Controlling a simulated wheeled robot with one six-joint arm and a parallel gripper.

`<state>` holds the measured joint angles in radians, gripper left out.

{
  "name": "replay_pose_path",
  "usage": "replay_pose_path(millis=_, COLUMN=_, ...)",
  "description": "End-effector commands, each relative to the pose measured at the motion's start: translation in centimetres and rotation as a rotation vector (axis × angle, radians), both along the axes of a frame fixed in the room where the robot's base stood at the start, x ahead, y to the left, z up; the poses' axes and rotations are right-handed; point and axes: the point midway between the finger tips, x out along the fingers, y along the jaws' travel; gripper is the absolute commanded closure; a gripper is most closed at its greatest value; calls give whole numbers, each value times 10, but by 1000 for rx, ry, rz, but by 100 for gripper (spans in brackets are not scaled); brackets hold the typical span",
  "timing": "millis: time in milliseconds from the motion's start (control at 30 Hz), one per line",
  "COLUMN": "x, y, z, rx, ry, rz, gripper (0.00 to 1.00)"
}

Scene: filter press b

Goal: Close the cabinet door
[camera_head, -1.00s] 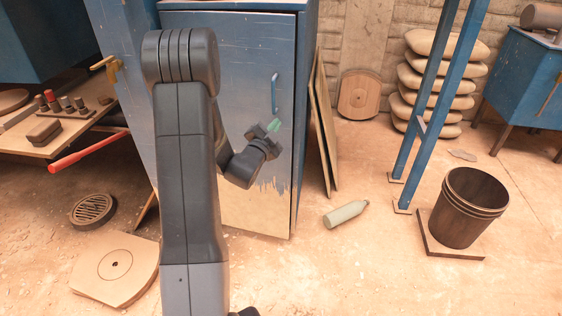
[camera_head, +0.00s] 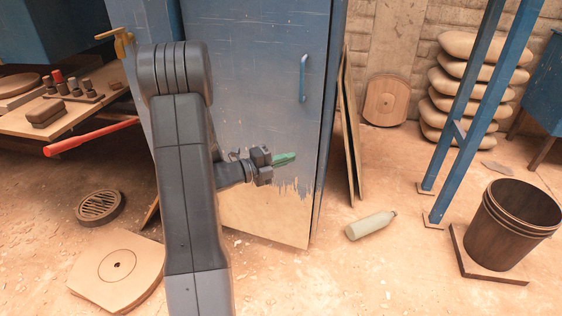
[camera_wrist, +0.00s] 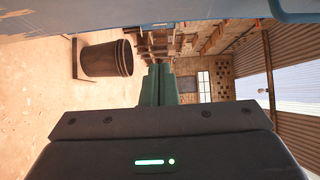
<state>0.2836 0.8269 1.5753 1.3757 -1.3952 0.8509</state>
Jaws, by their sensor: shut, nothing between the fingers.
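The blue cabinet door (camera_head: 260,90), with worn paint and a bare tan lower part, stands upright at the centre of the head view. Its blue bar handle (camera_head: 303,78) is near the door's right edge. A narrow dark line runs down that edge, and I cannot tell whether the door is fully shut. My gripper (camera_head: 285,159) has green fingers, shut and empty, in front of the door below the handle and pointing right. I cannot tell whether it touches the door. The wrist view shows the shut fingers (camera_wrist: 158,85) and a close blue surface along the top.
Flat boards (camera_head: 351,135) lean to the right of the cabinet. A pale bottle (camera_head: 371,225) lies on the floor nearby. A bench with a red bar (camera_head: 92,136) is at left.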

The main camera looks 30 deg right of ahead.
Motion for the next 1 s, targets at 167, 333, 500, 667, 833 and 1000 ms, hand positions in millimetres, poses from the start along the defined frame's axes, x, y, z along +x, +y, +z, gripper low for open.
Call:
replay_pose_path(millis=167, x=-2, y=-41, z=-3, rx=-1, ry=-1, rz=-5, gripper=100)
replay_pose_path(millis=333, x=7, y=-69, z=-3, rx=-1, ry=-2, rz=-2, gripper=100)
replay_pose_path(millis=500, x=21, y=-82, z=-2, rx=-1, ry=1, rz=0, gripper=100)
replay_pose_path(millis=667, x=26, y=-87, z=-1, rx=0, ry=2, rz=1, gripper=100)
replay_pose_path(millis=833, x=26, y=-87, z=0, rx=0, ry=3, rz=1, gripper=100)
replay_pose_path(millis=1000, x=27, y=-88, z=0, rx=0, ry=2, rz=4, gripper=100)
